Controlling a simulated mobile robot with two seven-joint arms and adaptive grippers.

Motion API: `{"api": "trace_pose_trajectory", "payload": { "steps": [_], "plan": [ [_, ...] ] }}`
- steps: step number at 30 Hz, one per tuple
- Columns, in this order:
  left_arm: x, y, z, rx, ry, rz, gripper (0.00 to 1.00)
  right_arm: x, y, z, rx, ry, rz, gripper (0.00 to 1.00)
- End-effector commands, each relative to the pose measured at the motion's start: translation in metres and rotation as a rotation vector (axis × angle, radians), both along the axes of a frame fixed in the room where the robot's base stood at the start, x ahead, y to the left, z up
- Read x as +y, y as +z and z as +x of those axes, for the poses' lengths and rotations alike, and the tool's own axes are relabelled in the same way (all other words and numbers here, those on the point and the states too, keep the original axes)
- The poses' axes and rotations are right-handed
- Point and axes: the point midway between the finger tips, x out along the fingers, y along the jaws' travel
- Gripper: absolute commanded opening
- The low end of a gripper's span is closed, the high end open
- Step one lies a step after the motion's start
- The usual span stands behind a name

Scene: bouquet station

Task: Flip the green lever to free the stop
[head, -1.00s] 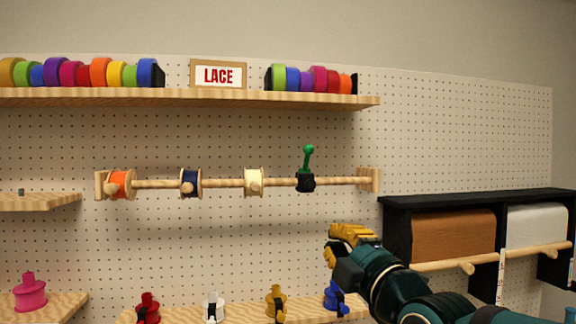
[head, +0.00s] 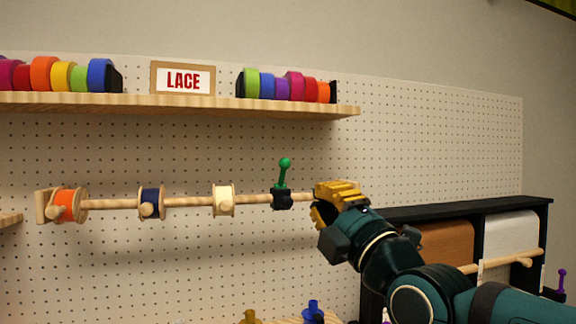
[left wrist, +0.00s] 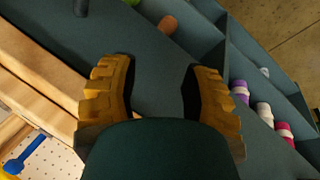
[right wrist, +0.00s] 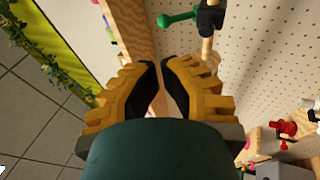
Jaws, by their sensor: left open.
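The green lever (head: 284,172) stands up, tilted slightly right, from the black stop (head: 282,199) on the wooden rod (head: 180,202). In the right wrist view the lever (right wrist: 180,18) and the stop (right wrist: 211,18) show at the top, beyond my fingertips. My right gripper (head: 322,200) is just right of the stop, near the rod's right end, apart from the lever. Its fingers (right wrist: 161,66) are closed to a thin gap with nothing visible between them. My left gripper (left wrist: 160,68) shows only in its wrist view, open and empty above a dark surface.
Cream (head: 224,201), navy (head: 151,203) and orange (head: 67,205) spools sit on the rod left of the stop. A shelf (head: 200,105) with ribbon rolls and a LACE sign (head: 183,80) runs above. A black paper rack (head: 400,214) stands at lower right.

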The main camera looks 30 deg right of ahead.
Motion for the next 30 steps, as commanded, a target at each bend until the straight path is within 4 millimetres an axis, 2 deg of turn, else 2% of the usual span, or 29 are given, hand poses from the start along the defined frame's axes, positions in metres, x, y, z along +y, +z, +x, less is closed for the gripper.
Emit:
{"api": "trace_pose_trajectory", "payload": {
  "steps": [12,18,24,30],
  "plan": [
    [0.001,0.026,-0.001,-0.001,-0.002,-0.005,0.47,-0.001,0.033,0.074,0.003,0.002,0.0,0.0],
    [0.001,0.035,-0.001,0.0,-0.001,-0.007,0.47,-0.002,0.044,0.1,0.002,0.002,-0.001,0.0],
    [0.002,0.039,-0.001,0.0,-0.001,-0.007,0.47,-0.002,0.048,0.112,0.002,0.001,0.0,0.0],
    [0.002,0.039,-0.001,0.0,-0.001,-0.007,0.47,-0.003,0.048,0.114,0.001,0.0,0.0,0.0]
  ]
}}
